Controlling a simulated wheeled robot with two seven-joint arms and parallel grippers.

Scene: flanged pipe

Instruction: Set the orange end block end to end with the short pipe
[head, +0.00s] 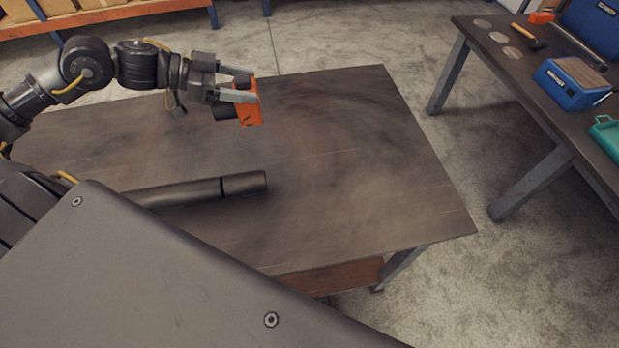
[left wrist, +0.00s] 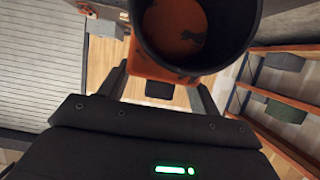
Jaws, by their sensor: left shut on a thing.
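My left gripper (head: 246,88) is shut on the orange end block (head: 249,108) and holds it above the far part of the table. A dark round stub sticks out from the block's left side. In the left wrist view the orange block (left wrist: 150,64) sits between the fingers, with a dark open tube mouth in front and orange inside it. A dark pipe (head: 175,194) lies on the table, apart from the block and nearer me. A dark line divides it from a short dark section (head: 245,184) at its right end. My right gripper is not in view.
The table top (head: 340,150) is clear to the right of the pipe. A second table at the right holds a blue box (head: 573,84), a hammer (head: 530,36) and a teal item (head: 607,138). My own grey body panel hides the near left of the table.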

